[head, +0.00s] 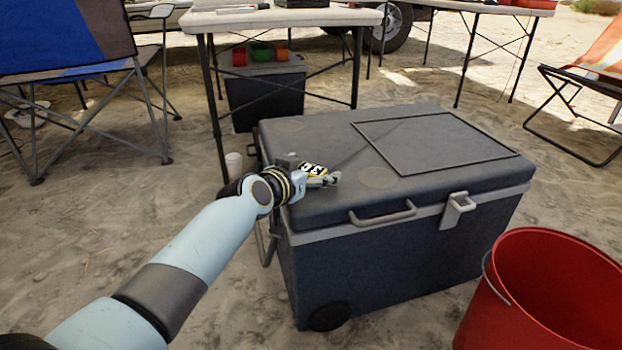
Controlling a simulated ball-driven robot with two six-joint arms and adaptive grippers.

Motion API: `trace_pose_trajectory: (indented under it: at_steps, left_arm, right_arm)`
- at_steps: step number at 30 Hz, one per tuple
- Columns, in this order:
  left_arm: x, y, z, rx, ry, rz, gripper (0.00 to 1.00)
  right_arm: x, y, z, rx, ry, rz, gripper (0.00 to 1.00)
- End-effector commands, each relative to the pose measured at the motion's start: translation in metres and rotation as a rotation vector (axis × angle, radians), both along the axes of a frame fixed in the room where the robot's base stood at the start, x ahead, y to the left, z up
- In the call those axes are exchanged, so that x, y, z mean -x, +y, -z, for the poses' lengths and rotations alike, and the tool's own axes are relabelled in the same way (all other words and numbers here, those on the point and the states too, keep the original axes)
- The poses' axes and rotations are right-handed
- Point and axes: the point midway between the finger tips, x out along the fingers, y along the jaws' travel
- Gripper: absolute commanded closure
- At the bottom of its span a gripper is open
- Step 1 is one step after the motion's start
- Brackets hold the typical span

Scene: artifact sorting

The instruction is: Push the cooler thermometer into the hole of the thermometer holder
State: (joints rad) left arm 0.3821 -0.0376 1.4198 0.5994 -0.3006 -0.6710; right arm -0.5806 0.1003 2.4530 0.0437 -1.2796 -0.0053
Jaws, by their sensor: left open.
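A large dark blue-grey cooler (375,250) stands on the sand, its lid closed. My left arm reaches in from the lower left, and my left gripper (330,180) is over the left part of the cooler's lid, near its front left corner. Its fingers look small and slightly apart, with nothing clearly between them. I cannot make out the thermometer or the thermometer holder; the gripper and wrist hide part of the lid there. My right gripper is not in view.
A red bucket (540,295) stands at the lower right, close to the cooler. A white folding table (330,17) is behind, with a second dark box (268,95) under it. A blue folding chair (65,40) is at the left. The lid's right side is clear.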

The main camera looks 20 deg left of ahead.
Motion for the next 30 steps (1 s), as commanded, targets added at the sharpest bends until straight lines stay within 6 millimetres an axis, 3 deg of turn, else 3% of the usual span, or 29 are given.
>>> trace_pose_trajectory:
  at_steps: [4, 15, 20, 26, 30]
  left_arm:
    - [0.0, 0.0, -0.001, 0.0, -0.001, 0.0, 0.14]
    - [0.001, 0.0, -0.001, 0.0, -0.001, 0.0, 0.62]
    - [0.001, 0.0, -0.001, 0.0, -0.001, 0.0, 0.79]
    - [0.0, 0.0, -0.002, 0.0, -0.001, 0.0, 0.79]
    - [0.0, 0.0, -0.013, 0.001, -0.004, 0.0, 0.79]
  right_arm:
    - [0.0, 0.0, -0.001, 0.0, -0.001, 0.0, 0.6]
    - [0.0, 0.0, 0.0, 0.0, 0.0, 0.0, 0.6]
    - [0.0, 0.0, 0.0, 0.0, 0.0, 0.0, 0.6]
    - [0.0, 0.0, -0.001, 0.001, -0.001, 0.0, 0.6]
    - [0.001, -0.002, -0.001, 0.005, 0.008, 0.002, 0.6]
